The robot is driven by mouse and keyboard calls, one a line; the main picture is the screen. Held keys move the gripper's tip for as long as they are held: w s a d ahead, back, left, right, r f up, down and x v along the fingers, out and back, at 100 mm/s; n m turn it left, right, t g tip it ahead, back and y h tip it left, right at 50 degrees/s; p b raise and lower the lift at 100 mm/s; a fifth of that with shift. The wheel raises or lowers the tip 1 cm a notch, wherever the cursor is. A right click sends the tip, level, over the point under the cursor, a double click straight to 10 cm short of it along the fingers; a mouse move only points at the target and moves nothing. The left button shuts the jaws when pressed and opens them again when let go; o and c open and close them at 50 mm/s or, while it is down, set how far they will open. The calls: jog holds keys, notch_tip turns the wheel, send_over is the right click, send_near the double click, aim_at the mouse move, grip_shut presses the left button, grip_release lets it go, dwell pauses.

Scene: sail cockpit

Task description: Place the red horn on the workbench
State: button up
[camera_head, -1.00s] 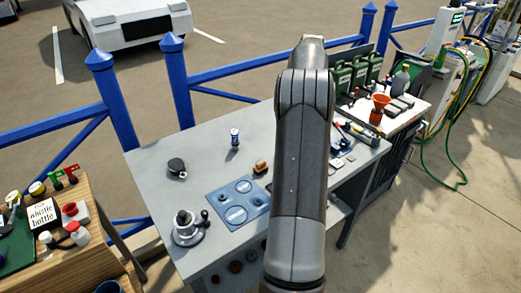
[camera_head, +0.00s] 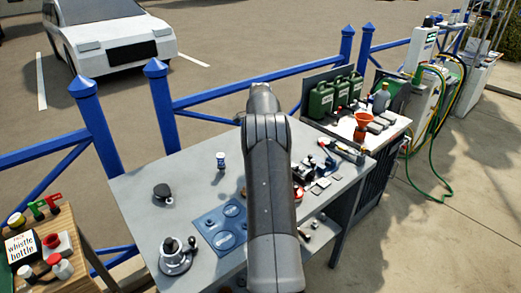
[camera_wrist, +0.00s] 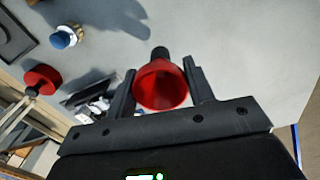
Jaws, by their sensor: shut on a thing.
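The red horn (camera_wrist: 161,88), with a flared red bell and a dark end, is between the two fingers of my gripper (camera_wrist: 160,75) in the wrist view. My gripper is shut on it. A grey surface lies behind the horn, and I cannot tell whether the horn touches it. The grey workbench (camera_head: 137,187) fills the middle of the head view. My arm reaches over it and hides the gripper and horn there.
On the workbench are a small can (camera_head: 220,161), a dark round item (camera_head: 162,193), a blue mat (camera_head: 207,221) and a metal fitting (camera_head: 176,257). Tools crowd its right side. An orange funnel (camera_head: 362,119) stands farther right. Bare top shows at the back left. A blue railing (camera_head: 215,96) runs behind.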

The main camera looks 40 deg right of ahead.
jog(key=shift+f, duration=1.75)
jog(key=shift+f, duration=0.15)
jog(key=o, duration=1.1)
jog(key=shift+c, duration=0.2)
